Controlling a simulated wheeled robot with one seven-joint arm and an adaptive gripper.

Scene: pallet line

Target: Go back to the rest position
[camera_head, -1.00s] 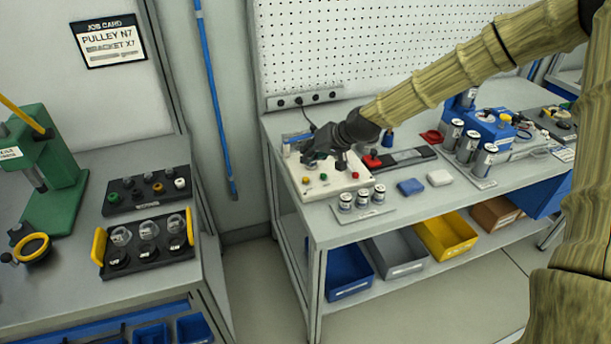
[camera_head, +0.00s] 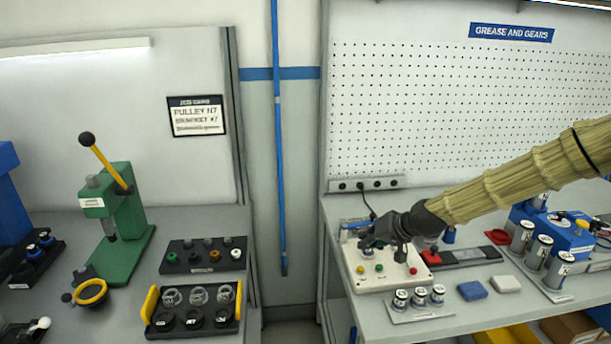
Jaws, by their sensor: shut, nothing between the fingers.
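My gripper (camera_head: 372,243) is dark and sits at the end of my tan-sleeved arm, which reaches in from the right. It is over the white control box (camera_head: 385,279) on the right bench and hides part of its top. The fingers are shut with nothing seen between them. The box has yellow, green and red buttons on its top. Whether the fingertips touch the box cannot be told.
Small labelled cans (camera_head: 419,296) stand in front of the box; a blue block (camera_head: 472,291) and a white block (camera_head: 506,284) lie to their right. A green press (camera_head: 119,225) and a black tray with yellow handles (camera_head: 193,319) are on the left bench. A gap separates the benches.

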